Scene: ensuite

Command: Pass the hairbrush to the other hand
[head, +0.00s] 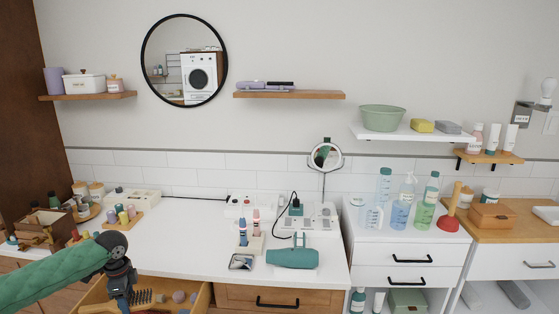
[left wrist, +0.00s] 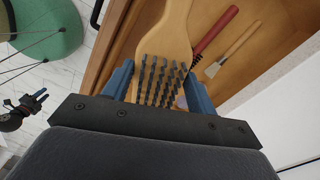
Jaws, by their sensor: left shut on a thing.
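The hairbrush, with a light wooden body and dark bristles, shows at the bottom of the head view (head: 146,297) and large in the left wrist view (left wrist: 178,30). My left gripper (head: 123,293) points down at the open drawer. Its blue fingers (left wrist: 160,88) are shut on the hairbrush, one on each side of the bristled head. The handle runs off the top of the left wrist view. A small dark gripper at the left edge of that view looks like my right one (left wrist: 28,108); its jaws are too small to judge. The head view does not show it.
The open wooden drawer (head: 205,298) holds a red-handled brush (left wrist: 215,35), a wooden-handled brush (left wrist: 232,50) and small round items.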

